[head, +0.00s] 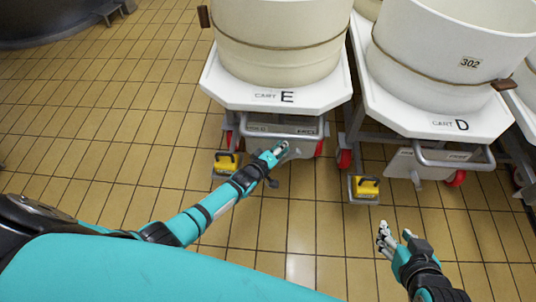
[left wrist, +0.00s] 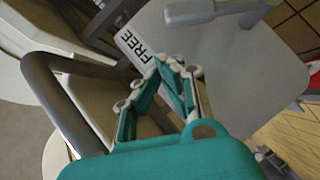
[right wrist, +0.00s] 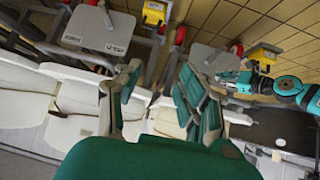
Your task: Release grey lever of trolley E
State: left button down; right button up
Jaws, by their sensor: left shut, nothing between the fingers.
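Trolley E (head: 323,90) is a white cart marked "CART E" carrying a large cream vat. A grey panel (left wrist: 245,70) with a "FREE" label fills much of the left wrist view. A grey bar with a rounded end (left wrist: 195,12) lies across its top edge; it may be the grey lever, but I cannot be sure. My left gripper (head: 283,150) is at the front of trolley E, below its grey handle bar. In the left wrist view its fingertips (left wrist: 172,62) are together and empty, beside the label. My right gripper (right wrist: 160,72) is open and empty, away from trolley E.
Trolley D (head: 440,118) stands close on the right with vat 302 (head: 440,55). Yellow blocks sit low at the front of trolley E (head: 226,163) and trolley D (head: 366,187). The tiled floor (head: 90,110) at left is clear.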

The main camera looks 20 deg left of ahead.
pick_arm(q)
jog(key=d+r+p+v, duration=0.1)
jog(key=p+v, duration=0.2)
jog(key=v, duration=0.5)
jog(key=shift+r+p, duration=0.25)
jog(key=shift+p, duration=0.1)
pick_arm(e)
jog(key=s+d+f+g+h, duration=0.1)
jog(key=s+d+f+g, duration=0.1)
jog(key=s+g, duration=0.3)
jog(key=s+d, duration=0.1)
jog(key=s, duration=0.3)
jog(key=shift+s+d+g, duration=0.2)
jog(key=shift+s+g, duration=0.1)
jog(key=shift+s, duration=0.1)
pick_arm(q)
jog(key=shift+s, duration=0.1)
